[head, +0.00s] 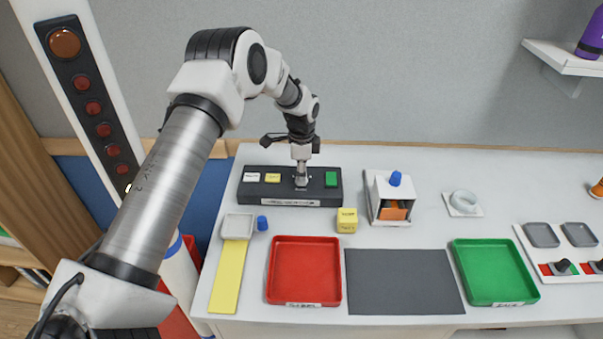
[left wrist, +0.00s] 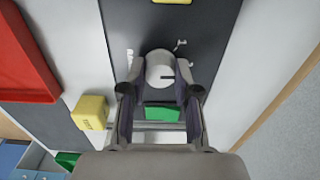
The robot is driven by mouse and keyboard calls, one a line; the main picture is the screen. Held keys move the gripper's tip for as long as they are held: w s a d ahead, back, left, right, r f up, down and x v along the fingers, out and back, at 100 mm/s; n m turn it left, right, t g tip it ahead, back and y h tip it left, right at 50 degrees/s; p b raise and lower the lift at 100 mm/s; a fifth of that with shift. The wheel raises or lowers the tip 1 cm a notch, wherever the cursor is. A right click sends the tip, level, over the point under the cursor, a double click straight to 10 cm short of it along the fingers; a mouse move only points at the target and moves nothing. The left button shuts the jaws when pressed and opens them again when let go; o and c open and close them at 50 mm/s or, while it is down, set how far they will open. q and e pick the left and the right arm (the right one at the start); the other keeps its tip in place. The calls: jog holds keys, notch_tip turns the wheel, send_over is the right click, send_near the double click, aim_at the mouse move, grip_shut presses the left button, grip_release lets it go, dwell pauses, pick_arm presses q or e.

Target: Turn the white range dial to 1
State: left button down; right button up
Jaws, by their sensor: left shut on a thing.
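The dark control box (head: 322,196) stands at the back of the table with a white, a yellow and a green button (head: 331,179). My left gripper (head: 301,180) reaches down onto it between the yellow and green buttons. In the left wrist view, the round white dial (left wrist: 159,70) sits between the two fingers of my left gripper (left wrist: 160,78), which is shut on its sides. The dial's dark pointer line points to the right in that view. Small white marks lie around it, too small to read. In the head view the gripper mostly hides the dial. My right gripper is not in view.
A yellow cube (head: 347,220) and a white holder with a blue knob (head: 395,179) stand right of the box. A red tray (head: 304,297), a grey mat (head: 403,282) and a green tray (head: 518,292) lie in front. A white ring (head: 464,201) lies farther right.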

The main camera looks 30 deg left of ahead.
pick_arm(q)
jog(key=shift+s+f+n, duration=0.15)
jog(key=shift+n, duration=0.15)
jog(key=n, duration=0.4)
jog(key=n+p, duration=0.1)
jog(key=n, duration=0.4)
jog(key=shift+s+f, duration=0.1)
jog(key=shift+f, duration=0.05)
jog(key=shift+n, duration=0.3)
jog(key=c, duration=0.8)
grip_release()
jog(key=shift+c, duration=0.2)
jog(key=shift+w, duration=0.2)
